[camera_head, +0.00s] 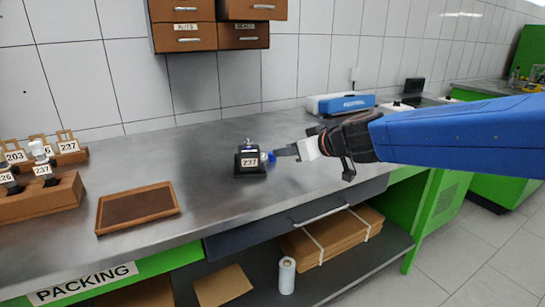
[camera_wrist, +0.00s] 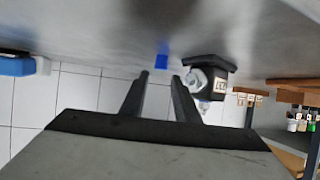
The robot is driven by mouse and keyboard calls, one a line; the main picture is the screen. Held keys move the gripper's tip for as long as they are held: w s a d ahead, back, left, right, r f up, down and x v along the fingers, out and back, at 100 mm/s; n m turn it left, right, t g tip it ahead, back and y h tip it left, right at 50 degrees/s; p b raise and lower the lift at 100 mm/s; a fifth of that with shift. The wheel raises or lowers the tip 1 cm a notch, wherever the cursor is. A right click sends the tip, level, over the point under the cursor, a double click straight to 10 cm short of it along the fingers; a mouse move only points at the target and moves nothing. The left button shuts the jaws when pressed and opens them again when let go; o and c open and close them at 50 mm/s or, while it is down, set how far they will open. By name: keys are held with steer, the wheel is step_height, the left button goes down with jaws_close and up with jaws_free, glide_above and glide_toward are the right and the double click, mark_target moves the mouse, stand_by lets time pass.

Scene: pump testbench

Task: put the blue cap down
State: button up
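The blue cap (camera_head: 271,158) shows just left of my gripper's tip in the head view, close beside the dark pump labelled 237 (camera_head: 250,161). In the wrist view the blue cap (camera_wrist: 162,61) lies just beyond the fingertips, against the grey bench top, with no finger visibly touching it. My gripper (camera_head: 275,153) points left toward the pump. In the wrist view my gripper (camera_wrist: 161,76) has its two fingers apart with an empty gap. The pump (camera_wrist: 208,75) stands beside the right finger, its silver fitting (camera_wrist: 193,79) facing the gripper. The cap's exact contact with the bench is unclear.
The steel bench (camera_head: 200,150) is clear around the pump. A brown tray (camera_head: 137,208) and a wooden rack (camera_head: 40,198) with labelled parts stand at the left. A blue and white device (camera_head: 342,104) sits at the back. Wooden drawers (camera_head: 215,25) hang above.

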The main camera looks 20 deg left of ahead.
mark_target(276, 162)
steer(key=shift+x, duration=2.75)
steer(key=shift+f, duration=0.1)
jaws_close()
